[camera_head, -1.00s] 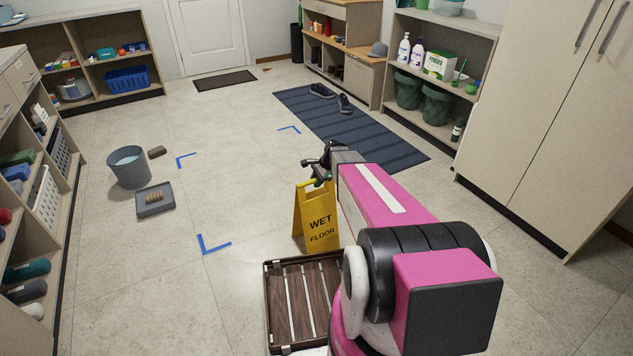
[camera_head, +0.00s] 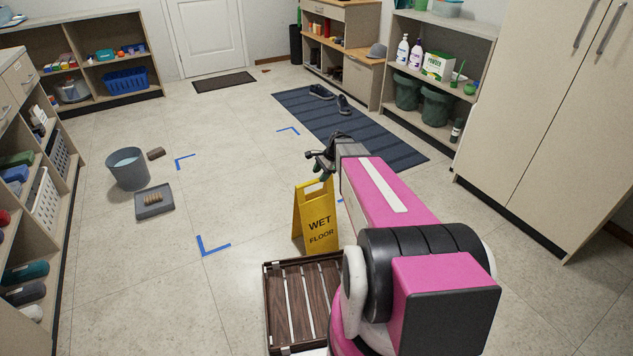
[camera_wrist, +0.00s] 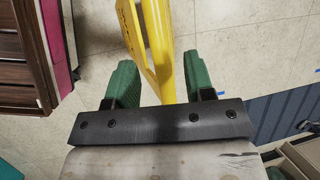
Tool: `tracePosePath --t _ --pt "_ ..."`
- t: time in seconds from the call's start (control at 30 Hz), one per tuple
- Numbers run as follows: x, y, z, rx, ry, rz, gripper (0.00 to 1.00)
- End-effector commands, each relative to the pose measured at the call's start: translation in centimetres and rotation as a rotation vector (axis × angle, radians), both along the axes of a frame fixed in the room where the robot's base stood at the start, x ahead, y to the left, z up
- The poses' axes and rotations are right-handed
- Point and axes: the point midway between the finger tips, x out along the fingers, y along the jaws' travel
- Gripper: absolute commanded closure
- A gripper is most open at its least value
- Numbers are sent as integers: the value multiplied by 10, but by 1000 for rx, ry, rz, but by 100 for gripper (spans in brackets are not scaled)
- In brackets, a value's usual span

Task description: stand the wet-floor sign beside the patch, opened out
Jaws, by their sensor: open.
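The yellow wet-floor sign (camera_head: 319,226) stands upright on the floor, its two panels spread apart at the bottom. It is beside the patch, an area of floor marked by blue tape corners (camera_head: 205,249). My gripper (camera_head: 320,165) is open just above the sign's top handle. In the wrist view the sign (camera_wrist: 158,40) shows beyond and between my green fingertips (camera_wrist: 160,78), which do not grip it. Part of the sign's right side and its base are hidden by my arm and the tray.
A slatted dark wooden tray (camera_head: 267,310) is in front of the sign. A grey bucket (camera_head: 128,170), a brown block (camera_head: 156,153) and a grey tray with a brush (camera_head: 146,212) are on the left floor. A dark striped mat (camera_head: 385,150) with shoes lies behind right. The middle floor is clear.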

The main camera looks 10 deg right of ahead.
Motion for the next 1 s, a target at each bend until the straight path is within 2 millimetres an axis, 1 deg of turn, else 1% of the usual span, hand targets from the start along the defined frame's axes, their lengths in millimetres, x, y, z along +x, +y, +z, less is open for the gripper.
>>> tracePosePath --t 0.03,0.1,0.3,0.47,0.57,0.67,0.77,0.8,0.87,0.9,1.0 --pt "-2 -5 11 0 -2 -1 51" --pt "-2 -10 24 0 -2 -1 51" --pt "-3 -24 51 -1 -1 -1 51" --pt "-4 -28 61 -1 0 1 51" --pt "-14 -25 64 -16 -9 35 51" --pt "-40 -15 64 -63 -42 146 51" --pt "-80 0 64 -140 -92 337 51" --pt "-98 5 65 -175 -114 430 51" --pt "-124 12 66 -229 -143 573 51" --pt "-142 17 67 -262 -160 672 51" --pt "-178 23 70 -335 -193 898 51"
